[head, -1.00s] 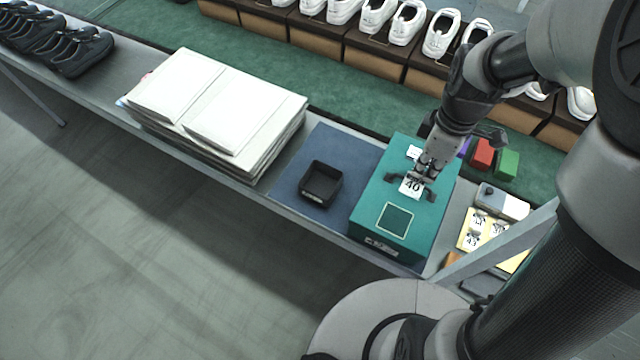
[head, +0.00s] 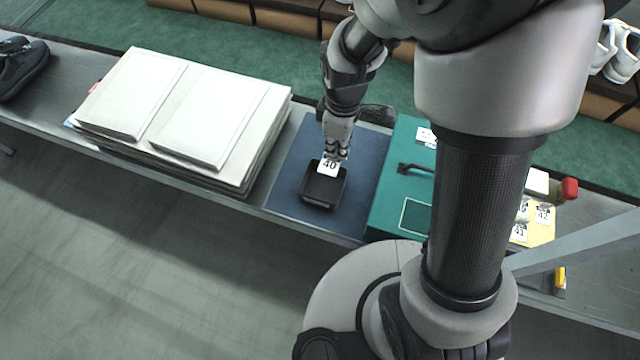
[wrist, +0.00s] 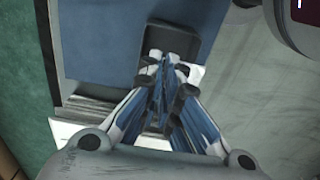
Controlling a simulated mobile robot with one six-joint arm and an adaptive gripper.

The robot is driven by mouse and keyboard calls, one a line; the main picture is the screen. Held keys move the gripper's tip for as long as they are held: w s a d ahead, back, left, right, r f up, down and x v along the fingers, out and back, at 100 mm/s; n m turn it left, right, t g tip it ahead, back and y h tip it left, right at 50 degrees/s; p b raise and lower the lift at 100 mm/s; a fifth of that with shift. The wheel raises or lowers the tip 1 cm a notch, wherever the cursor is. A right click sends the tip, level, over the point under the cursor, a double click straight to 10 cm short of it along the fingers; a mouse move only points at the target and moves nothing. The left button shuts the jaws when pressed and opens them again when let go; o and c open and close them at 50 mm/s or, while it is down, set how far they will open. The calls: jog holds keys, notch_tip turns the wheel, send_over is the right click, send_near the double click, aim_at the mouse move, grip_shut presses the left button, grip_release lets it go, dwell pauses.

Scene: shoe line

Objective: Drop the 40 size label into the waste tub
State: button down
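The 40 size label (head: 329,166) is a small white tag with a black "40". My gripper (head: 336,152) is shut on it at its upper edge and holds it over the waste tub. The waste tub (head: 321,197) is a small black square tub on the blue mat (head: 293,176). In the wrist view my gripper (wrist: 166,66) has its fingertips together in front of the dark tub (wrist: 184,40). The label is mostly hidden behind the fingers there. I cannot tell how high the label is above the tub's floor.
A teal box (head: 391,195) with a black handle stands right of the tub. A stack of white boards (head: 215,118) lies to the left. A yellow card (head: 543,229) with other size labels is at the right, partly behind my arm. Shoes on boxes line the back.

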notch_tip(320, 180, down, 5)
jog(key=b, duration=0.3)
jog(key=shift+b, duration=0.4)
jog(key=c, duration=2.3)
grip_release()
jog(key=o, duration=0.6)
notch_tip(320, 180, up, 12)
jog(key=shift+d, duration=0.1)
